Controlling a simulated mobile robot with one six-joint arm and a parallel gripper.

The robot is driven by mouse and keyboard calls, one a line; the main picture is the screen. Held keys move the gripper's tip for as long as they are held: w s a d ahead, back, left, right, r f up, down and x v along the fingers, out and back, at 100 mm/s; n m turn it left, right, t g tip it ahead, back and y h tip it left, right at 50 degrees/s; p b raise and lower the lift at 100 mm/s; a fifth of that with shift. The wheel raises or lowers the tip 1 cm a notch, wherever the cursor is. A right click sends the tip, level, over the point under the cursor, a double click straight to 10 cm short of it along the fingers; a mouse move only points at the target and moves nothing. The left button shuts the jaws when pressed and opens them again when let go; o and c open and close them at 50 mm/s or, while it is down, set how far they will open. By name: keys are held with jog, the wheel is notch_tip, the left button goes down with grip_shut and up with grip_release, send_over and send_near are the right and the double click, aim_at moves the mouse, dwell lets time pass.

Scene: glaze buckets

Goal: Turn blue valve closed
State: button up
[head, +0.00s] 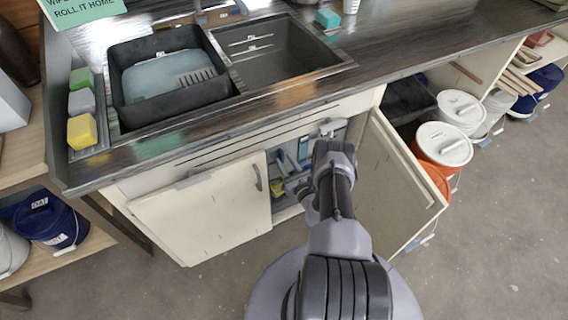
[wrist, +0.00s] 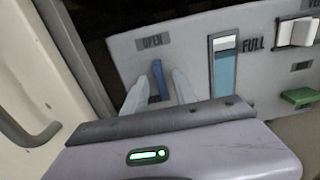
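The blue valve handle (wrist: 158,80) stands nearly upright on a grey panel (wrist: 195,55), just below a label reading OPEN. My gripper (wrist: 161,80) is in front of the panel with its two pale fingers apart. The handle shows between the fingers, with a gap on each side; I cannot tell how deep the fingers reach around it. In the head view my arm goes into the open sink cabinet and hides my gripper and the valve.
Right of the valve are a gauge marked FULL (wrist: 224,65), a white switch (wrist: 297,32) and a green handle (wrist: 299,97). The left cabinet door (head: 205,210) and right door (head: 395,185) flank my arm. The counter (head: 410,35) overhangs above.

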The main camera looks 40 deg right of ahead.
jog(key=shift+w+d, duration=0.2)
jog(key=shift+w, duration=0.5)
jog(key=shift+c, duration=0.4)
grip_shut()
